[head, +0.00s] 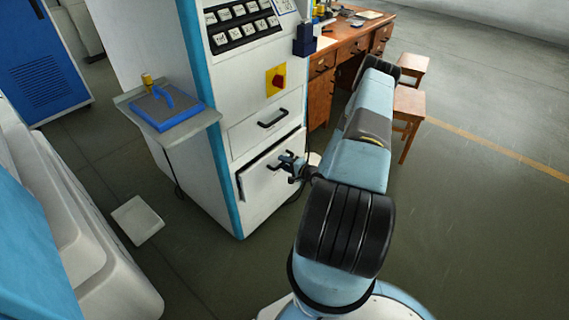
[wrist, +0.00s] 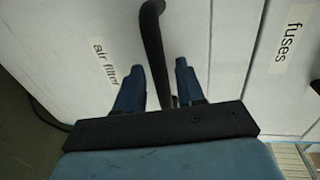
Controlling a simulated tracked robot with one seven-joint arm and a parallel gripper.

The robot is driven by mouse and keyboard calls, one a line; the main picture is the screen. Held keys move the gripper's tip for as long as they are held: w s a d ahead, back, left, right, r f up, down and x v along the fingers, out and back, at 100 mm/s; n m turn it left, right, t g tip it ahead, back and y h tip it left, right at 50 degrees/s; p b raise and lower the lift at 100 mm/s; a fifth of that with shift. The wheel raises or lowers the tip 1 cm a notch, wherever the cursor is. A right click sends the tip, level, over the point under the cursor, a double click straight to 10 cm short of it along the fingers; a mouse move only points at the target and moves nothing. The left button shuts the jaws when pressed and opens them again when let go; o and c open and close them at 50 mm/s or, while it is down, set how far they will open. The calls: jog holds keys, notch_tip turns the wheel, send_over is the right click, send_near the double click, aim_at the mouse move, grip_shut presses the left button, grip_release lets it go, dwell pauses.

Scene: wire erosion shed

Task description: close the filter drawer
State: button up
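The filter drawer (head: 262,197) is the lower white drawer of the machine cabinet. It stands out a little, with a dark gap along its top and left edges. Its front (wrist: 60,30) carries an "air filter" label in the wrist view. Its dark bar handle (wrist: 153,35) runs between the fingers of my gripper (wrist: 159,72). The fingers are apart, with space visible beside the handle, so my gripper is open around it. In the head view my gripper (head: 290,166) is at the drawer front and partly hides the handle.
A closed upper drawer (head: 245,137) sits just above; a "fuses" label (wrist: 288,48) shows in the wrist view. A side shelf (head: 205,118) holds a blue-edged plate (head: 165,108). A wooden desk (head: 345,50) and stools (head: 408,108) stand behind my arm. Floor at right is clear.

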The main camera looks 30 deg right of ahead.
jog(key=shift+w+a, duration=0.1)
jog(key=shift+w, duration=0.25)
jog(key=shift+f, duration=0.1)
grip_shut()
dwell(0.3)
